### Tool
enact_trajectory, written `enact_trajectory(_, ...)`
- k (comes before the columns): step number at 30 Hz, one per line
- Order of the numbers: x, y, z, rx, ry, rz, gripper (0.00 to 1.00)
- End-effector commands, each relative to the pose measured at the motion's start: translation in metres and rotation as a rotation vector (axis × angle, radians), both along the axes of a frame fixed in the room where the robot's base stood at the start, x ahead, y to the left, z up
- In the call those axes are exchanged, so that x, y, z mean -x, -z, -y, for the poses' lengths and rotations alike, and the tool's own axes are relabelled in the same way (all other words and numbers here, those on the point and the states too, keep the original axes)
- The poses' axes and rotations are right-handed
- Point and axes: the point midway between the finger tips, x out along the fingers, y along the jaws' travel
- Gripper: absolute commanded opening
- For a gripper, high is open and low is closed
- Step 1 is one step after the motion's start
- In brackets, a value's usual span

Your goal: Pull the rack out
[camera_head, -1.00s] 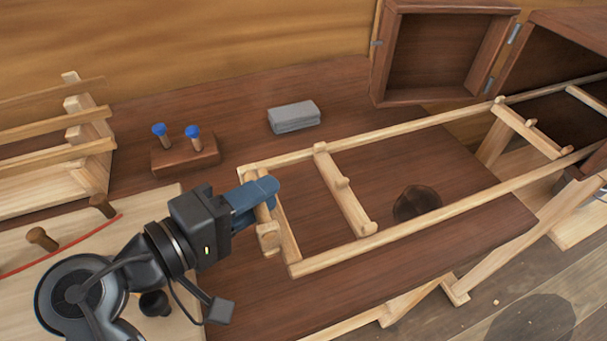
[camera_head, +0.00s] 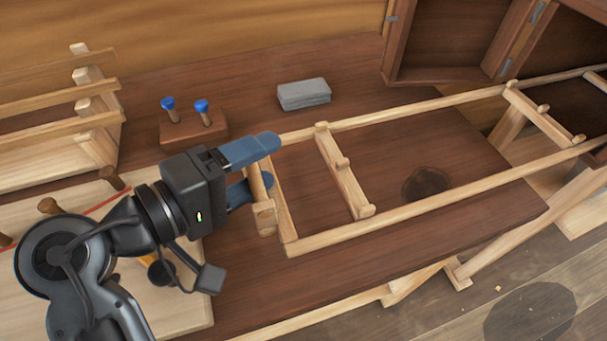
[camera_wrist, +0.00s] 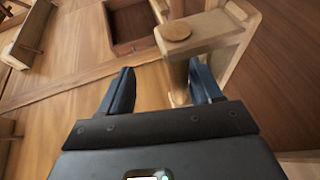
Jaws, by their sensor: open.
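The rack (camera_head: 410,210) is a long pale wooden frame with crossbars and small pegs. It lies over the dark table, and its far end reaches into the dark open box at the upper right. A short handle bar (camera_head: 264,213) stands at its near left end. My gripper (camera_head: 262,168) is open at this end, one blue finger above the bar and one partly behind it. In the wrist view, my gripper (camera_wrist: 160,90) shows its fingers spread, with the pale handle piece (camera_wrist: 215,35) by the right finger. Whether they touch cannot be told.
The open box (camera_head: 575,50) has its door (camera_head: 455,40) swung out to the left. A grey block (camera_head: 304,94) and a holder with blue-topped pegs (camera_head: 193,132) stand behind the rack. A slatted wooden stand (camera_head: 95,150) is at the left. The table's front right is clear.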

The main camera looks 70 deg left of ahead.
Motion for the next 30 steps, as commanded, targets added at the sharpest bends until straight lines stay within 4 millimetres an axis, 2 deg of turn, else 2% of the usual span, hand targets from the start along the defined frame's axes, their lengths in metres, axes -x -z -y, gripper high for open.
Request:
enact_trajectory(1, -0.002, -0.026, -0.001, -0.029, 0.002, 0.016, 0.50)
enact_trajectory(3, -0.006, -0.033, 0.015, -0.027, 0.006, 0.017, 0.76)
enact_trajectory(12, -0.025, -0.071, 0.072, -0.026, 0.016, 0.018, 0.76)
enact_trajectory(18, -0.033, -0.088, 0.102, -0.022, 0.022, 0.015, 0.76)
enact_trajectory(19, -0.034, -0.089, 0.105, -0.020, 0.022, 0.014, 0.63)
enact_trajectory(20, -0.035, -0.090, 0.107, -0.020, 0.022, 0.013, 0.35)
enact_trajectory(21, -0.035, -0.091, 0.110, -0.020, 0.018, 0.013, 0.29)
enact_trajectory(30, -0.033, -0.091, 0.113, -0.017, 0.007, 0.013, 0.29)
